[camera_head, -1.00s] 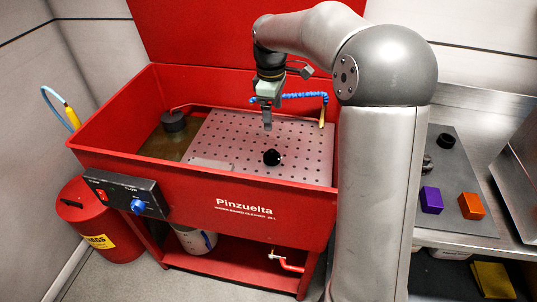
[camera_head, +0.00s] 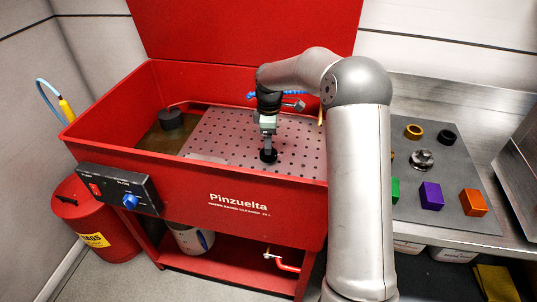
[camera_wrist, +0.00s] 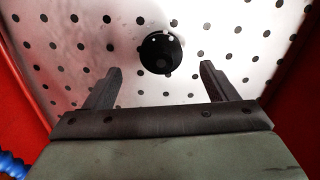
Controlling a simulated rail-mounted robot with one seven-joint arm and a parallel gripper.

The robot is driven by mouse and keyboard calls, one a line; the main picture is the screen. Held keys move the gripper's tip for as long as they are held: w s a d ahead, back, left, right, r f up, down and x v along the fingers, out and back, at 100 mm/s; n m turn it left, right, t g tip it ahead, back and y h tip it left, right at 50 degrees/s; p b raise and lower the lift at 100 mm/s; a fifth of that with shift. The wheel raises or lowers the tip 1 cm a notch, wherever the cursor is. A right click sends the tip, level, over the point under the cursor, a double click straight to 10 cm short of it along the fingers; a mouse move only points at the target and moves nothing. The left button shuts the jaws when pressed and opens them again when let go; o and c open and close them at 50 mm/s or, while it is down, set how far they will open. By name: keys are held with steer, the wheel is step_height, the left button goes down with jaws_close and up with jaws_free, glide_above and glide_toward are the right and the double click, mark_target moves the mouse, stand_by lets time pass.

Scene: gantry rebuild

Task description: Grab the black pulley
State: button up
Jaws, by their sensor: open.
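The black pulley (camera_head: 268,156) lies on the perforated metal plate (camera_head: 222,140) inside the red wash basin. In the wrist view the pulley (camera_wrist: 161,53) is a round, dark, shiny piece just beyond the fingertips, roughly midway between them. My gripper (camera_head: 268,147) points down right over the pulley in the head view and partly hides it. In the wrist view my gripper (camera_wrist: 157,72) has its two fingers spread wide, with nothing between them. Whether the fingertips reach down to the pulley's height is hard to tell.
The red basin's front wall (camera_head: 200,175) and raised lid (camera_head: 250,40) surround the plate. A dark round weight (camera_head: 171,119) stands at the left in the basin. A blue hose (camera_wrist: 12,165) lies by the side. A grey mat (camera_head: 440,185) at right holds coloured blocks and rings.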

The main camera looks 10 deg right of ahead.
mark_target(271, 158)
steer(key=shift+f, duration=2.7)
steer(key=c, duration=1.3)
steer(key=shift+c, duration=0.2)
